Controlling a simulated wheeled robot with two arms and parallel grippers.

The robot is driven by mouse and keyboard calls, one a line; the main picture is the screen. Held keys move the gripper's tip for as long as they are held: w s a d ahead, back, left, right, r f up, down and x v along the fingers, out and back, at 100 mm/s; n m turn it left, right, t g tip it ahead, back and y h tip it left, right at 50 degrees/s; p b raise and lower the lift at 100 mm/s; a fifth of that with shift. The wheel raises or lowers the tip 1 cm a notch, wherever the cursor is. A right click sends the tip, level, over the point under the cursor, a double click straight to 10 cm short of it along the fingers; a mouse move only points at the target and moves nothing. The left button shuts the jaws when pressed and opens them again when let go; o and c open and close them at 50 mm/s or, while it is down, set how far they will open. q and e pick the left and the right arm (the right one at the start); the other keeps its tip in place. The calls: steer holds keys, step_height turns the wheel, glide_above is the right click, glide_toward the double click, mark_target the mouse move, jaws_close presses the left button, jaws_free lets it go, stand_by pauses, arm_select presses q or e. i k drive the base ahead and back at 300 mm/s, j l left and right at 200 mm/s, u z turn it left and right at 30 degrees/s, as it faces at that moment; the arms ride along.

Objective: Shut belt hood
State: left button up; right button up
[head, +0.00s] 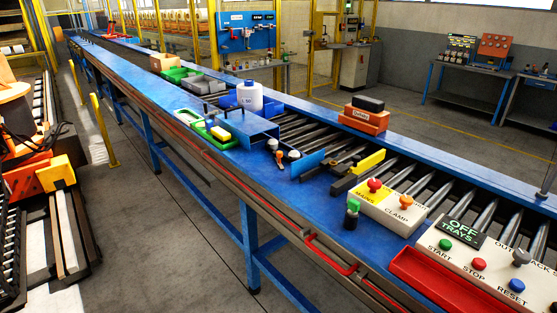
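No part that I can name with certainty as the belt hood shows. A blue box-shaped cover (248,124) sits on the near side of the long blue conveyor (195,125), in the middle of the head view. A separate blue plate (308,163) stands to its right, beside a black clamp-like fixture (342,166) with a yellow block. I cannot tell whether either blue part is the hood, or whether it is open or shut. Neither of my grippers shows in the head view.
A white bottle (250,97), green trays (212,130) and small knobs stand around the cover. Orange and black blocks (366,120) sit on the far rail. A clamp box (388,207), a button panel (478,262) and a red tray (437,282) are at the right front.

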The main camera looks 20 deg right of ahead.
mark_target(242, 124)
steer(key=i+j, duration=0.2)
steer(key=i, duration=0.3)
steer(key=i+j, duration=0.2)
steer(key=i, duration=0.3)
steer(key=i+j, duration=0.2)
steer(key=i, duration=0.3)
steer(key=i+j, duration=0.2)
steer(key=i, duration=0.3)
steer(key=i+j, duration=0.2)
steer(key=i, duration=0.35)
steer(key=z, duration=0.05)
